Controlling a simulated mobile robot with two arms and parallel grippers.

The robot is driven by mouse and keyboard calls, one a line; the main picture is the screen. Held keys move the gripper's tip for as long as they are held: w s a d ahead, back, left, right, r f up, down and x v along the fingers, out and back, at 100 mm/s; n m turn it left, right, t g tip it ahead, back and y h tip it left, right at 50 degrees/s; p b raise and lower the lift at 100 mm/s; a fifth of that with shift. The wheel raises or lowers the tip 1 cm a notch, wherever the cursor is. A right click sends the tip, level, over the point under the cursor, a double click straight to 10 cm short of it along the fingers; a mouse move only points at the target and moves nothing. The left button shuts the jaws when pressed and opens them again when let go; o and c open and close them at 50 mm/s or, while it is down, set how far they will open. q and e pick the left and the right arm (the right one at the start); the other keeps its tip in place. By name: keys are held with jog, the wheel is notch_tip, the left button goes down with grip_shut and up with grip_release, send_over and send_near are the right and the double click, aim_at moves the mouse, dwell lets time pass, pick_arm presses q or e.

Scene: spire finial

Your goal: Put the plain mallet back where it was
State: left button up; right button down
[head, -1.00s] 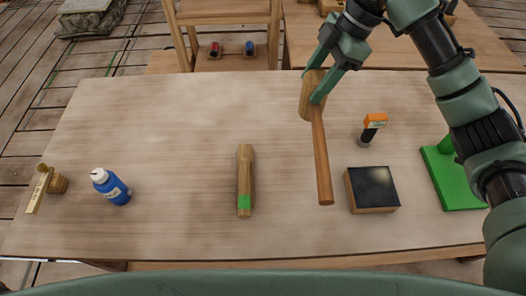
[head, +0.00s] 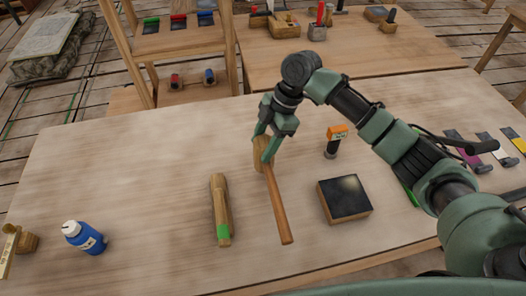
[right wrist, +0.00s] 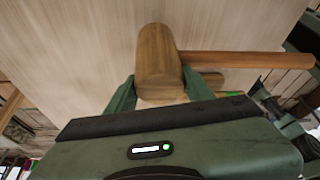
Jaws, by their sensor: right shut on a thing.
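The plain wooden mallet (head: 278,205) is in my right gripper (head: 267,146). Its handle points toward the table's near edge and slants slightly right in the head view. In the right wrist view the mallet's round head (right wrist: 158,60) sits between the green fingers, with the handle running off to the right. The fingers are shut on the head. The mallet is over the wooden table (head: 130,170), and I cannot tell whether it touches the top. My left gripper is not in view.
A wooden piece with a green band (head: 219,205) lies left of the mallet. A black-topped block (head: 345,198) and an orange-topped tool (head: 335,140) are to its right. A blue bottle (head: 85,238) stands at the left. The table's middle left is clear.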

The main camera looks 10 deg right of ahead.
notch_tip(320, 180, down, 4)
jog(key=shift+r+p, duration=0.2)
jog(key=shift+p, duration=0.15)
jog(key=shift+f, duration=0.4)
jog(key=shift+f, duration=0.15)
jog(key=c, duration=0.6)
grip_release()
jog(key=b+v, duration=0.2)
jog(key=v, duration=1)
jog(key=shift+a, duration=0.1)
